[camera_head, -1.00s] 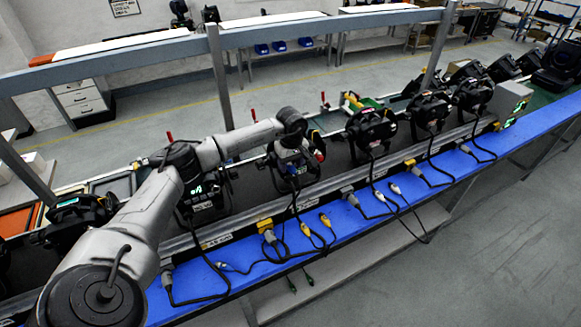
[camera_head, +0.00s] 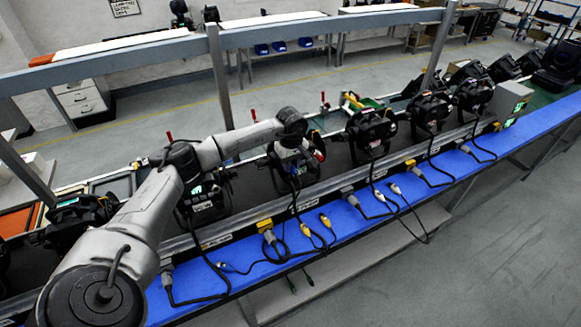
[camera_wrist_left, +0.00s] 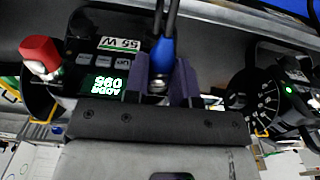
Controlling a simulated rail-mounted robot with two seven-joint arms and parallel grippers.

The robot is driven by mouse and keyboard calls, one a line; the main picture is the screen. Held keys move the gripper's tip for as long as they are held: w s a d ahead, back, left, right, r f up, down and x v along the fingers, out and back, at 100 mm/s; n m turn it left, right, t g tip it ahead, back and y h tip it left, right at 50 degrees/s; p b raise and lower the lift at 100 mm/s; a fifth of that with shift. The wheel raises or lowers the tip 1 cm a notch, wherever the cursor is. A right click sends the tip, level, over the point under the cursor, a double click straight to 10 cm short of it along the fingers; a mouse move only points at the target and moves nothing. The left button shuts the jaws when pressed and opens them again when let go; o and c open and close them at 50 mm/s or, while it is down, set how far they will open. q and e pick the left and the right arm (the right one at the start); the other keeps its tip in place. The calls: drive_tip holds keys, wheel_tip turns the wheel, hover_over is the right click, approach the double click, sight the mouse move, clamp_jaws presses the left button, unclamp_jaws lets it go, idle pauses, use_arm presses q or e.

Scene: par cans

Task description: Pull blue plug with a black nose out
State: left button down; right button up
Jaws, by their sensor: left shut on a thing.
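The blue plug (camera_wrist_left: 161,52) shows in the left wrist view, with dark cable running up from it. My left gripper (camera_wrist_left: 161,83) has its two purplish fingers on either side of the plug and is shut on it. A metallic part shows at the plug's lower end, between the fingers. I cannot make out a black nose. The plug is at the panel of a par can (camera_wrist_left: 118,50) with a green lit display and a red knob. In the head view my left arm reaches over this par can (camera_head: 297,160); the fingers and plug are too small to tell there. My right gripper is not in view.
Another par can (camera_wrist_left: 265,95) stands close at the right in the wrist view. In the head view, par cans line the dark conveyor behind a blue ledge (camera_head: 345,217) with several cables and yellow or grey connectors. A grey post (camera_head: 220,80) rises behind my arm.

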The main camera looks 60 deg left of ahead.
use_arm(q)
drive_tip(key=shift+d, duration=0.25)
drive_tip(key=shift+d+p, duration=0.45)
drive_tip(key=shift+d, duration=0.6)
drive_tip(key=shift+d, duration=0.35)
drive_tip(key=shift+s+d, duration=0.1)
drive_tip(key=shift+d, duration=0.2)
drive_tip(key=shift+d+p, duration=0.3)
idle(0.4)
